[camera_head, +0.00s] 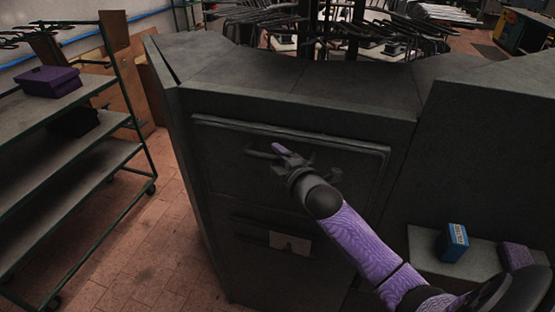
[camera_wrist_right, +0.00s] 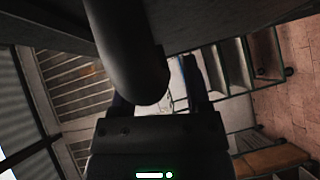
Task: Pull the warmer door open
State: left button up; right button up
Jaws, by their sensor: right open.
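The warmer (camera_head: 300,95) is a dark grey cabinet. Its upper front carries a framed door (camera_head: 228,170), which looks shut flush against the front. A dark bar handle (camera_head: 259,154) sticks out near the door's upper middle. My right gripper (camera_head: 281,158) is at the handle's right part and covers some of it. In the right wrist view a thick dark bar (camera_wrist_right: 128,50), apparently the handle, reaches down in front of the open fingers (camera_wrist_right: 160,92). I cannot tell whether the fingers touch it. My left gripper is in neither view.
A lower panel with a bar and a pale plate (camera_head: 290,243) lies below the door. A green-framed shelf rack (camera_head: 75,160) with a purple box (camera_head: 49,81) stands at left. A blue box (camera_head: 453,242) sits on a ledge at right. Tiled floor (camera_head: 150,235) is clear between rack and warmer.

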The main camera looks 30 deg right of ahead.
jog(key=shift+w, duration=0.2)
grip_shut()
dwell(1.3)
